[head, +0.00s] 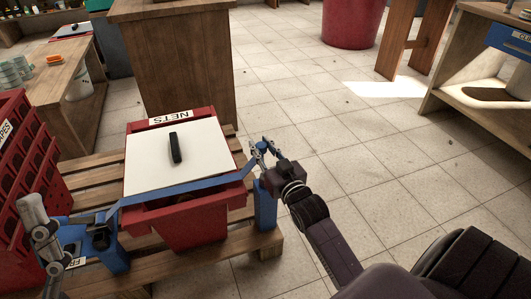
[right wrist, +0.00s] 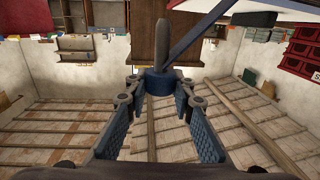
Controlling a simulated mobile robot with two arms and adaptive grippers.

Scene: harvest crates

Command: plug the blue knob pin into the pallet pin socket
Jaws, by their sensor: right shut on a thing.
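My right gripper (head: 264,149) is shut on the blue knob pin. In the right wrist view the pin's blue knob (right wrist: 158,82) sits between the fingertips (right wrist: 160,88), and a grey shaft (right wrist: 160,50) extends beyond it. In the head view the fingers largely hide the pin. A blue post (head: 265,207) stands at the pallet's right edge, just below the gripper; it looks like the pallet pin socket. Its opening is hidden, and I cannot tell whether the pin touches it.
A blue strap (head: 185,188) runs across the front of the red NETS crate (head: 195,230) toward my right gripper. A white lid (head: 150,172) with a black handle covers the crate. A red slatted crate (head: 28,165) stands left on the wooden pallet (head: 95,185). Tiled floor lies clear at right.

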